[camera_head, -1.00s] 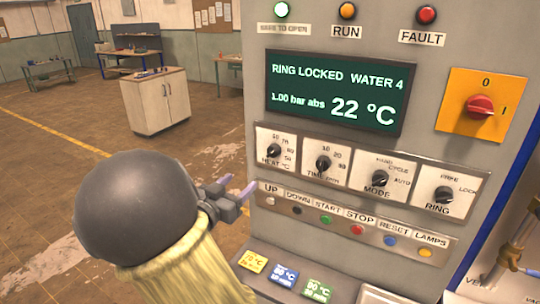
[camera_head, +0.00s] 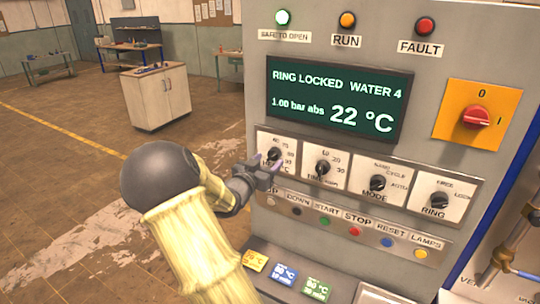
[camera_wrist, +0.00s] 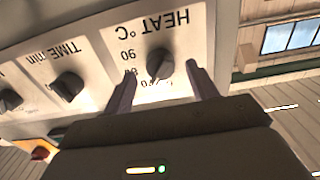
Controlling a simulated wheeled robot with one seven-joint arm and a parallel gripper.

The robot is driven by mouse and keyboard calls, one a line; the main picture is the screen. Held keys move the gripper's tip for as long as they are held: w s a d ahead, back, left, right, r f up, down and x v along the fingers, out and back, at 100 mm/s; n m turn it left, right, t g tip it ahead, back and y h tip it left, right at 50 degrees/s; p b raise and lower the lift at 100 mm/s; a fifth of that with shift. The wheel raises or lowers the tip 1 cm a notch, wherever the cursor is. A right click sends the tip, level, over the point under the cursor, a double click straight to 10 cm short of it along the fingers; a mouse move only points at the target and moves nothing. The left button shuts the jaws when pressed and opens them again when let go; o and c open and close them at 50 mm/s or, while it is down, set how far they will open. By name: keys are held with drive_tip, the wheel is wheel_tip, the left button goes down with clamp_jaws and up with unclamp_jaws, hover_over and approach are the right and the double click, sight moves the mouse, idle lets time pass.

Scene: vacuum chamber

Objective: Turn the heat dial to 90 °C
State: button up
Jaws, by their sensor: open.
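The heat dial (camera_wrist: 160,64) is a dark round knob on a white plate with printed numbers including 70 and 90, labelled HEAT °C, upside down in the wrist view. In the head view the heat dial (camera_head: 273,154) is at the left end of the dial row, partly covered by my gripper. My gripper (camera_head: 268,172) is in front of it. In the wrist view my gripper (camera_wrist: 160,78) is open, with one finger on each side of the knob. I cannot tell whether the fingers touch it. The display (camera_head: 338,98) reads RING LOCKED, WATER 4, 1.00 bar abs, 22 °C.
To the right are the TIME dial (camera_head: 323,167), MODE dial (camera_head: 377,183) and RING dial (camera_head: 438,199). A row of push buttons (camera_head: 355,231) runs below. A red switch (camera_head: 477,117) sits on a yellow plate. The floor left of the cabinet is open.

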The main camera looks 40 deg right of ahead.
drive_tip(key=shift+x, duration=1.15)
drive_tip(key=shift+c, duration=0.2)
drive_tip(key=c, duration=1)
drive_tip(key=shift+o, duration=0.2)
